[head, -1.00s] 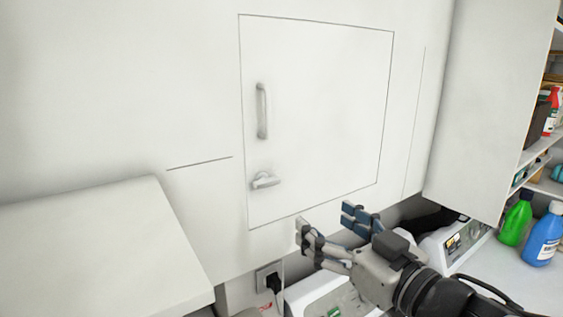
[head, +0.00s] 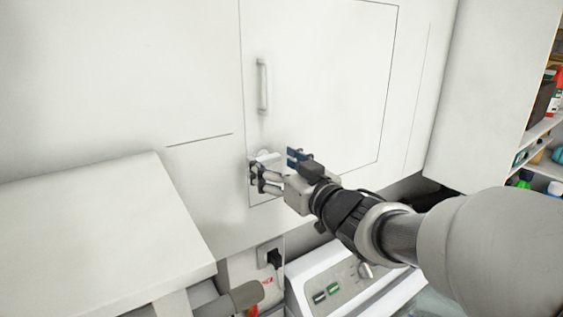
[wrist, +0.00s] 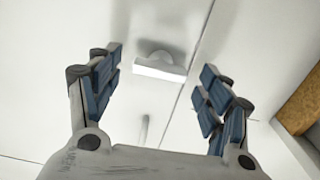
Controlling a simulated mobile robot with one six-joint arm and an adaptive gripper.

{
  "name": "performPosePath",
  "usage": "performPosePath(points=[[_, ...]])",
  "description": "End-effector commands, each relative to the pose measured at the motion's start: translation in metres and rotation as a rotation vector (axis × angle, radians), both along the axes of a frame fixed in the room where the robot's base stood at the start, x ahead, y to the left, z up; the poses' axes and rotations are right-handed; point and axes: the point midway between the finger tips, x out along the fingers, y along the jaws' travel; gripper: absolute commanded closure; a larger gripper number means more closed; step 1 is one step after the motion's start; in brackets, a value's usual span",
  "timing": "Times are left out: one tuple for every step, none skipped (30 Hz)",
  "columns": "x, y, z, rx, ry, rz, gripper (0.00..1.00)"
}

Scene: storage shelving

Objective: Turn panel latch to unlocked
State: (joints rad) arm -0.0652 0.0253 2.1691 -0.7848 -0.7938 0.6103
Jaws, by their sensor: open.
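The panel latch (head: 265,157) is a small pale grey turn-knob on the white panel door (head: 325,75), below the bar handle (head: 262,88). In the wrist view the latch (wrist: 160,67) lies roughly crosswise on the panel, between my fingers with a gap on both sides. My gripper (head: 275,163) is open at the latch, its blue-padded fingers to either side of it and partly covering it in the head view. No contact with the latch shows. In the wrist view my gripper's fingers (wrist: 160,78) are spread wide and empty.
A white worktop (head: 85,225) stands at the lower left. Below the panel are a wall socket with a plug (head: 271,256) and a white device (head: 350,285). A shelf with bottles (head: 545,130) is at the right. The panel front around the latch is clear.

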Motion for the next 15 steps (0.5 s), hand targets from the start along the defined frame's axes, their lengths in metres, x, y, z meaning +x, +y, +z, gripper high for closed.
performPosePath(points=[[0.0048,0.0042,-0.0003,0.0,0.001,0.002,0.28],[0.0069,0.0055,-0.0001,0.001,0.001,0.002,0.28],[0.0093,0.0068,0.0003,0.001,0.001,0.001,0.28],[0.0107,0.0076,0.0002,0.001,0.001,0.0,0.28],[0.0117,0.0082,-0.0001,0.001,0.001,0.0,0.28],[0.0127,0.0088,-0.0004,0.0,0.001,0.0,0.28],[0.0132,0.009,-0.0004,-0.001,0.001,0.0,0.28],[0.0135,0.0092,-0.0004,-0.001,0.001,-0.001,0.28],[0.0136,0.0093,-0.0004,-0.001,0.001,-0.001,0.28],[0.0136,0.0093,-0.0003,-0.001,0.001,-0.001,0.28],[0.0135,0.0093,-0.0003,-0.001,0.001,-0.001,0.28],[0.0135,0.0092,-0.0002,0.0,0.0,-0.001,0.28],[0.0135,0.0092,-0.0002,0.0,0.0,-0.001,0.28],[0.0134,0.0091,-0.0002,0.0,0.0,-0.001,0.28],[0.0134,0.0091,-0.0001,0.0,0.0,-0.001,0.3]])
